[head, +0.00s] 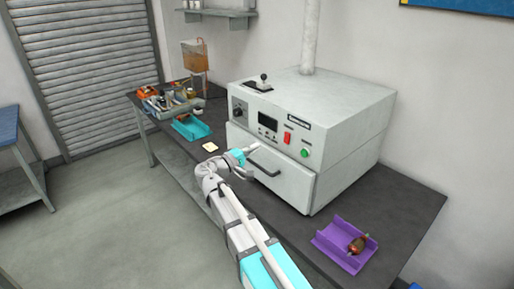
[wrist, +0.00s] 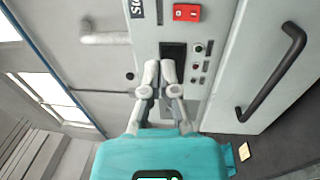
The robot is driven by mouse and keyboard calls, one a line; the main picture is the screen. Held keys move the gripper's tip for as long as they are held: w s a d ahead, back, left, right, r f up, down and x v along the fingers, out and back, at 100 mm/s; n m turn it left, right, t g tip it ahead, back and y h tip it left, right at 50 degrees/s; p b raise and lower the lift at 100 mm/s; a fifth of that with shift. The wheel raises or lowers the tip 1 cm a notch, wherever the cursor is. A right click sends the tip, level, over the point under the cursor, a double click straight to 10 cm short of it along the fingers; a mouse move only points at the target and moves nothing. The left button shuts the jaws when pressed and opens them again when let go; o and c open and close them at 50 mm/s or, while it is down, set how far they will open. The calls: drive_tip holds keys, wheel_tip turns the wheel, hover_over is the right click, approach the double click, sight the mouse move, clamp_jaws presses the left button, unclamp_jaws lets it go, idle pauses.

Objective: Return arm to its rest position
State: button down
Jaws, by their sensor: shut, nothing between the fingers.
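My arm (head: 245,235) reaches up from the bottom of the head view over the bench's front edge. My gripper (head: 257,147) is held in front of the white oven's control panel. In the wrist view my gripper (wrist: 160,68) has its two fingertips together, with nothing between them. The fingers overlap the dark display (wrist: 172,50) in that view; I cannot tell if they touch the panel. The white oven (head: 340,120) has its front drawer shut, with a dark handle (wrist: 270,75) at right in the wrist view.
A purple tray (head: 329,239) holding a copper-coloured armature (head: 358,244) lies at the bench's near right. A teal tray (head: 190,127), a grey bin of parts (head: 160,107) and a small yellowish pad (head: 210,146) lie to the left. The floor (head: 130,220) left of my arm is clear.

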drive_tip(key=s+d+f+m+g+y, duration=0.45)
drive_tip(key=s+d+f+g, duration=0.35)
drive_tip(key=d+f, duration=0.45)
drive_tip(key=s+f+m+g+y, duration=0.1)
drive_tip(key=s+f+y, duration=0.3)
drive_tip(key=s, duration=0.3)
drive_tip(key=s+a+f+m+g+y, duration=0.1)
drive_tip(key=s+f+g+y, duration=0.1)
drive_tip(key=s+f+y, duration=0.2)
drive_tip(key=s+y, duration=0.3)
drive_tip(key=shift+a+m, duration=0.25)
drive_tip(key=shift+m, duration=0.1)
drive_tip(key=c, duration=1.4)
unclamp_jaws()
drive_tip(key=shift+f, duration=0.1)
